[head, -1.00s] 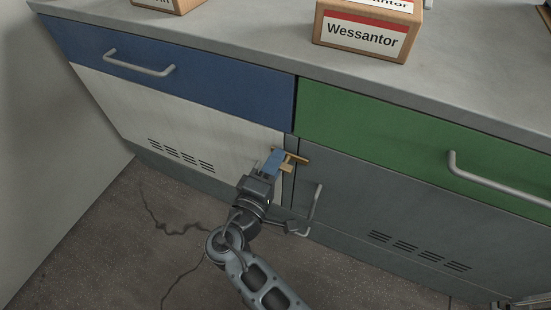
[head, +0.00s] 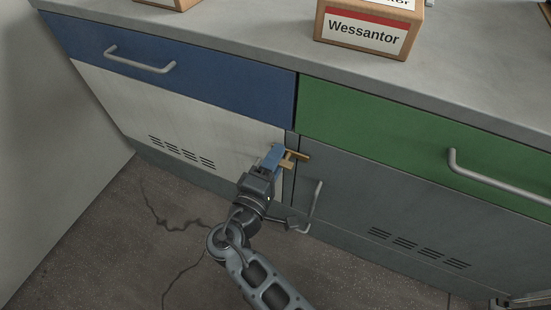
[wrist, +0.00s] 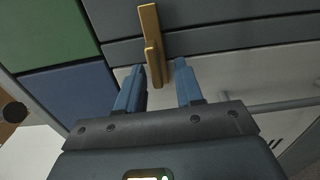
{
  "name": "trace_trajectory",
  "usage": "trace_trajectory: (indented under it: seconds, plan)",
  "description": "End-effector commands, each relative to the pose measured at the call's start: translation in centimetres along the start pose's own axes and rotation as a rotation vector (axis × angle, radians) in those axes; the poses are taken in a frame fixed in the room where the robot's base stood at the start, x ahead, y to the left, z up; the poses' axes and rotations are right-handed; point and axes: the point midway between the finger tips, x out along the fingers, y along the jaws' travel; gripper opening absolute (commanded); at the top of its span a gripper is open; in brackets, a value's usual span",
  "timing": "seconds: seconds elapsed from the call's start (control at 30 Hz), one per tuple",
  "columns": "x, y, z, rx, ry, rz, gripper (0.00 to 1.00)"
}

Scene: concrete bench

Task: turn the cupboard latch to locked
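The brass latch (head: 300,156) is at the top of the seam between the white cupboard door (head: 215,135) and the grey door (head: 390,200). In the wrist view the latch (wrist: 149,25) shows as a long flat bar with a shorter raised handle bar in front. My gripper (head: 277,157) is at the latch. In the wrist view its two blue fingers (wrist: 159,67) are apart, one on each side of the handle's lower end. Gaps show on both sides of the handle there. In the head view the fingers partly hide the latch.
A blue drawer (head: 190,75) and a green drawer (head: 410,135) with grey bar handles are above the doors. A grey door handle (head: 312,203) stands out close to my wrist. The Wessantor box (head: 362,35) is on the bench top. A wall closes the left side.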

Motion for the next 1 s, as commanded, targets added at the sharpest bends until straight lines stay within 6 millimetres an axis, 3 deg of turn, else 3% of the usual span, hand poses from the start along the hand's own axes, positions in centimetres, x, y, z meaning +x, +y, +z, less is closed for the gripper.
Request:
trace_trajectory:
  seconds: [0.17,0.6,1.0]
  plan:
    - [-0.8,0.1,-0.1,0.000,0.002,0.000,0.36]
    - [-7.1,0.0,0.0,0.000,0.002,-0.001,0.36]
    - [-7.8,0.0,0.0,0.000,0.000,0.000,0.36]
